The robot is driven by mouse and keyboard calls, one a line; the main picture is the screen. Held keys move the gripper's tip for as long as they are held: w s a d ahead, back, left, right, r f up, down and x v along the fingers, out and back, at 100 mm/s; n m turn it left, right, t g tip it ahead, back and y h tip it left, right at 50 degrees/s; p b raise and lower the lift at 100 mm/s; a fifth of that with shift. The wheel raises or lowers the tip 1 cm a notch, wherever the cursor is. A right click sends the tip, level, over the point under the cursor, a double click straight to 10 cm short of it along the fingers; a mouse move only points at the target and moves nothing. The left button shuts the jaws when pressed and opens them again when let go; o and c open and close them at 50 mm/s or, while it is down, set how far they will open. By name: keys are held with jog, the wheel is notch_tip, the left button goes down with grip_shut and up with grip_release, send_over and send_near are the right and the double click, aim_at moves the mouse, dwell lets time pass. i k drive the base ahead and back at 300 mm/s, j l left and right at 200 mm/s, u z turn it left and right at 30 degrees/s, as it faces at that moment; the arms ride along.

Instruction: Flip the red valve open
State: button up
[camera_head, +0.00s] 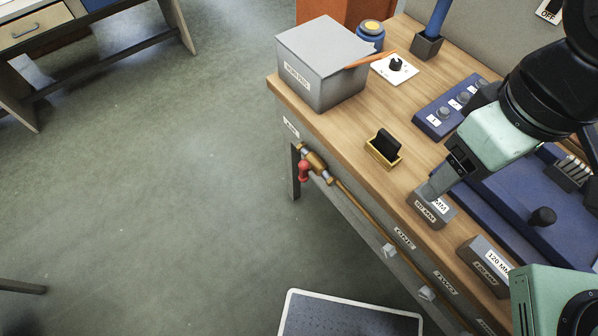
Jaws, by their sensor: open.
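The red valve handle (304,171) sits on a brass valve body (315,163) at the left end of a copper pipe, on the front side of the workbench below its top edge. The handle hangs down beside the pipe end. My gripper (430,190) is over the bench top at the right, just above or beside a grey block labelled in MM (436,209). It is well apart from the valve, to its right. The fingertips are small and dark in this view, and I see nothing held between them.
Open floor lies left of the bench; a blue mat (350,315) lies below.

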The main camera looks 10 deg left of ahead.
aim_at(304, 166)
jog(key=u, duration=0.9)
jog(key=i+j, duration=0.15)
jog(key=j, duration=0.2)
jog(key=i+j, duration=0.1)
jog(key=j, duration=0.3)
jog(key=u, duration=0.05)
